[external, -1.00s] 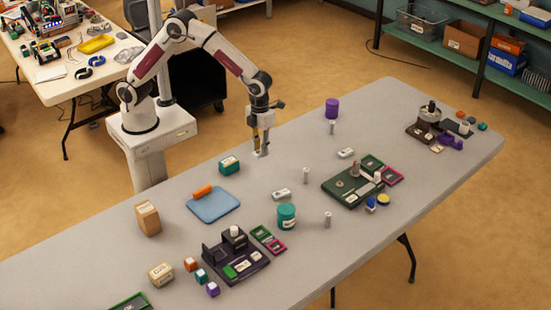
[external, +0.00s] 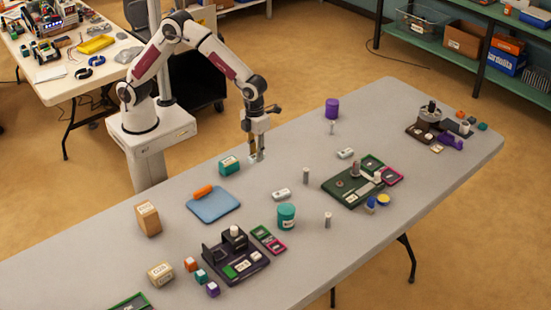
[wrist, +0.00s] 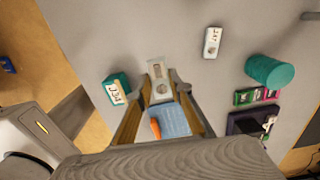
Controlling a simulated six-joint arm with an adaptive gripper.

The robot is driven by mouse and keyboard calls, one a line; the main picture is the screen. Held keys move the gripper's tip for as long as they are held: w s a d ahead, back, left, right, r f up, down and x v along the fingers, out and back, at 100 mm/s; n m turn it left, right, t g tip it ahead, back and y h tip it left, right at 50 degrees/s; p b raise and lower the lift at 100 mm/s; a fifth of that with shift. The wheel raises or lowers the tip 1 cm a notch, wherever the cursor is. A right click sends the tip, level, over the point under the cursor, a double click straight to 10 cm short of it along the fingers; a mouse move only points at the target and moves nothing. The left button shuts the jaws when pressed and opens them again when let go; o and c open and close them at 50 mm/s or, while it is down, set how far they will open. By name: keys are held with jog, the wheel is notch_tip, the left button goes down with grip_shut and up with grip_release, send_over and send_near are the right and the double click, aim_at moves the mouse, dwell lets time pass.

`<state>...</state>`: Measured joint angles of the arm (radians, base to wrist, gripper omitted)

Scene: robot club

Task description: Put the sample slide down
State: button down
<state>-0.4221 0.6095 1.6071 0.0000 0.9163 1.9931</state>
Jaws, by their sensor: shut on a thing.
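My gripper (external: 256,158) is shut on the sample slide, pointing down over the bare table near my base. In the wrist view the pale slide (wrist: 159,77), with a round grey spot, sticks out past the fingertips (wrist: 163,92). The fingers hide part of it. I cannot tell whether the slide touches the table. A blue mat (external: 214,208) with an orange piece (external: 203,190) on it lies to the left of the gripper. In the wrist view the mat (wrist: 174,122) shows between the fingers.
A teal labelled box (external: 229,165) stands close left of the gripper. A small white block (external: 281,194) and a teal cylinder (external: 286,216) are nearer the camera. A green tray (external: 345,191) is to the right, a dark tray (external: 252,267) in front.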

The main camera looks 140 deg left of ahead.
jog(key=w+d+r+m, duration=0.1)
jog(key=w+d+m, duration=0.1)
jog(key=d, duration=0.9)
jog(key=n, duration=0.2)
send_over(213, 203)
jog(key=shift+f, duration=0.1)
jog(key=shift+f, duration=3.1)
jog(key=shift+f, duration=1.85)
jog(key=shift+f, duration=0.15)
